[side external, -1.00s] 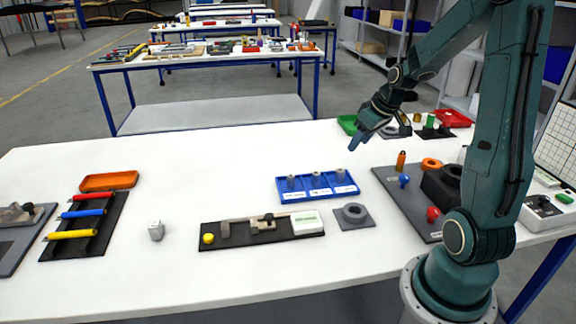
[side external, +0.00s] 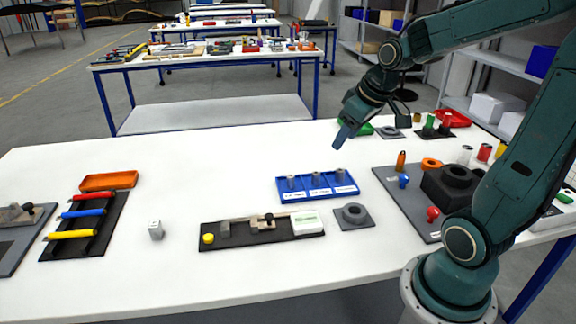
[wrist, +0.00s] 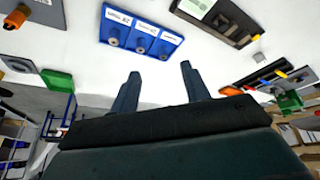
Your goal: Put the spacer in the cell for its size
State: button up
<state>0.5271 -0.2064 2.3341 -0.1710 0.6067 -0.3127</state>
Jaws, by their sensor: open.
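A blue tray (side external: 330,193) with three labelled cells sits mid-table. A small grey cylinder stands in each cell: left (side external: 291,182), middle (side external: 316,179) and right (side external: 340,173). The tray also shows at the top of the wrist view (wrist: 150,35). A grey block (side external: 225,229), perhaps a spacer, sits on the black board (side external: 285,237) with a sliding gauge; I cannot tell which part is the task's spacer. My gripper (side external: 371,132) is open and empty, above the table beyond the tray. Its two fingers stand apart in the wrist view (wrist: 160,72).
A grey plate with a ring (side external: 354,214) lies right of the board. A dark mat (side external: 388,180) holds coloured parts and a black block. Bare table lies between.

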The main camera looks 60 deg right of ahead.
jog(key=s+a+r+n, duration=0.1)
jog(key=s+a+r, duration=0.3)
jog(key=s+a, duration=0.7)
jog(key=shift+a+t+y, duration=0.4)
jog(key=shift+a, duration=0.25)
jog(key=shift+r, duration=0.1)
dwell(0.4)
